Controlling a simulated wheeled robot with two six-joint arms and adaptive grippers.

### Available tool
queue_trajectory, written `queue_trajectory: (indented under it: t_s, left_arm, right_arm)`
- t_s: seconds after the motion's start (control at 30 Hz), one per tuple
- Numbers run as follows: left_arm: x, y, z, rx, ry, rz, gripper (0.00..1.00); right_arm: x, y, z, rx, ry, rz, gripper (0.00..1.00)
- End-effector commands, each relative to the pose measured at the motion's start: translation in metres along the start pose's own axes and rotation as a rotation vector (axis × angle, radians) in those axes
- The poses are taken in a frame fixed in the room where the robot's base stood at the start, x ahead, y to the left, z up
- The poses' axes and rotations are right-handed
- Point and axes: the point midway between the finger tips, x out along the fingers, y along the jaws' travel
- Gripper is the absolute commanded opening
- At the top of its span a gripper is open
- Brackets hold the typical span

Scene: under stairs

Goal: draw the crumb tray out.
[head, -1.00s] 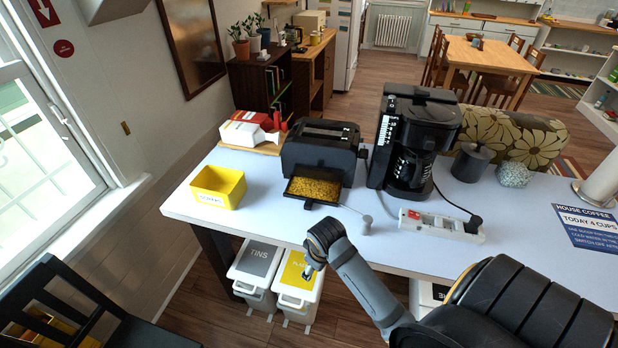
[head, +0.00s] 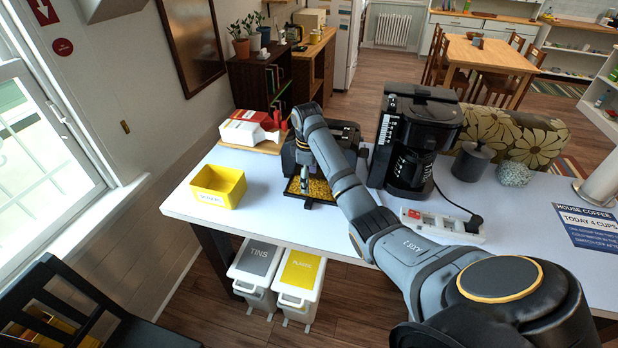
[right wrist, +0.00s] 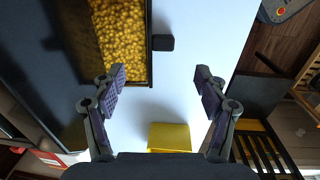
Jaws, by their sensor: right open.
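The black crumb tray (head: 322,190), covered with yellow crumbs, sticks out from the front of the black toaster (head: 349,131). In the right wrist view the tray (right wrist: 123,40) shows its dark rim and a small black tab (right wrist: 163,43) on its outer edge. My right gripper (head: 305,185) is over the tray in the head view and partly hides it and the toaster. In the right wrist view my right gripper (right wrist: 161,74) is open and empty, with the tab ahead of the gap between its fingertips, apart from both. My left gripper is not in view.
A yellow bin (head: 218,187) stands left of the tray; a coffee maker (head: 418,140) stands to the right, with a power strip (head: 440,225) before it. A red and white package (head: 245,130) lies behind. The white tabletop (head: 265,205) is clear between bin and tray.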

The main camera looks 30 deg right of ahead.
Motion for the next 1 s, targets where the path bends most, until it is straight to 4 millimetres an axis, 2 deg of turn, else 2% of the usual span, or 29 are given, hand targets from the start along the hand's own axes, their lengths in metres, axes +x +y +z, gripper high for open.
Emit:
queue_trajectory:
  t_s: [0.17,0.4,0.6,0.77,1.0]
  left_arm:
    - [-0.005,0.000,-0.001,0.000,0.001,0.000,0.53]
    - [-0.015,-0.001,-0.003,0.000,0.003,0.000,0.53]
    - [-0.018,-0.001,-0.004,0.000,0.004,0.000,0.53]
    - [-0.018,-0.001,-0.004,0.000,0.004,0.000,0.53]
    - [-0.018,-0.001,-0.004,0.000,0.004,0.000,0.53]
  right_arm:
    - [0.015,-0.001,0.001,0.002,-0.004,-0.003,0.74]
    - [0.064,-0.002,0.001,0.003,-0.004,-0.003,0.74]
    - [0.095,-0.001,0.000,0.003,-0.001,0.000,0.74]
    - [0.105,-0.001,0.001,0.002,-0.001,0.001,0.74]
    - [0.106,-0.001,0.001,0.002,-0.001,0.002,0.74]
